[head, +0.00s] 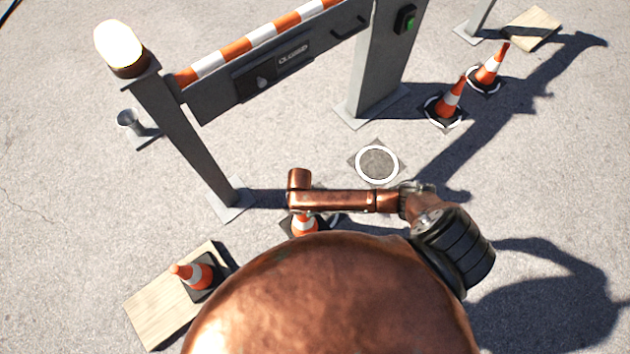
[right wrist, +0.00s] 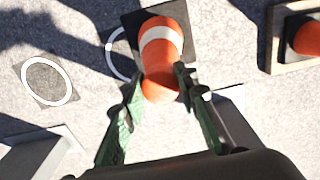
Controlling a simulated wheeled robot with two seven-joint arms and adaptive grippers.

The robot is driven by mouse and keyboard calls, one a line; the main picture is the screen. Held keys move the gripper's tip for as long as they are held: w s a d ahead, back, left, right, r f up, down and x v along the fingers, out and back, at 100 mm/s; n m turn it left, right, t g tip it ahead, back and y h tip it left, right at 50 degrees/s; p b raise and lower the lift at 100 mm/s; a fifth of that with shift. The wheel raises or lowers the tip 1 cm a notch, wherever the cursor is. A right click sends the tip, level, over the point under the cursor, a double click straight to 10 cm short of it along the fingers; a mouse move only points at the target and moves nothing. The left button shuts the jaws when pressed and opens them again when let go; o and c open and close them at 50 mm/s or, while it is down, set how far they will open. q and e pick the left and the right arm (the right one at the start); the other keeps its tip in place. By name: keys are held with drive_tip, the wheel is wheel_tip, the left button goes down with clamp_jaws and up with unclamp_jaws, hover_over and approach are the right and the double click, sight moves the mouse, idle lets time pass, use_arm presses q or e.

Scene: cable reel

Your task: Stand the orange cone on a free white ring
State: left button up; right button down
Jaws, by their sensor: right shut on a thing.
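The orange cone with a white band and black square base (right wrist: 160,55) is between the fingers of my right gripper (right wrist: 160,80), which is shut on it. In the head view this cone (head: 304,226) shows beside my arm, partly hidden. A white ring (right wrist: 112,60) shows partly from under the cone's base, offset to the left; I cannot tell whether the base touches the ground. Another white ring (head: 377,163) lies bare on the ground, and it also shows in the right wrist view (right wrist: 46,81). My left gripper is not in view.
Two cones (head: 452,100) (head: 490,70) stand on rings at the upper right. Another cone (head: 195,273) is on a wooden board (head: 155,310) at lower left.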

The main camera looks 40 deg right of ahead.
drive_tip(key=shift+d+f, duration=0.1)
drive_tip(key=shift+f, duration=0.3)
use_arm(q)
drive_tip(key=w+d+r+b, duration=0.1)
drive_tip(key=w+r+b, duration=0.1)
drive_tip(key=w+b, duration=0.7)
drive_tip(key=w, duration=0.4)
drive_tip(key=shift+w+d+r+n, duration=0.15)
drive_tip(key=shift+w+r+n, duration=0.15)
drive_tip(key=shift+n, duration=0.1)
use_arm(e)
drive_tip(key=w+d+f, duration=0.7)
drive_tip(key=d+f, duration=0.4)
drive_tip(key=f, duration=0.2)
drive_tip(key=shift+w+d, duration=0.25)
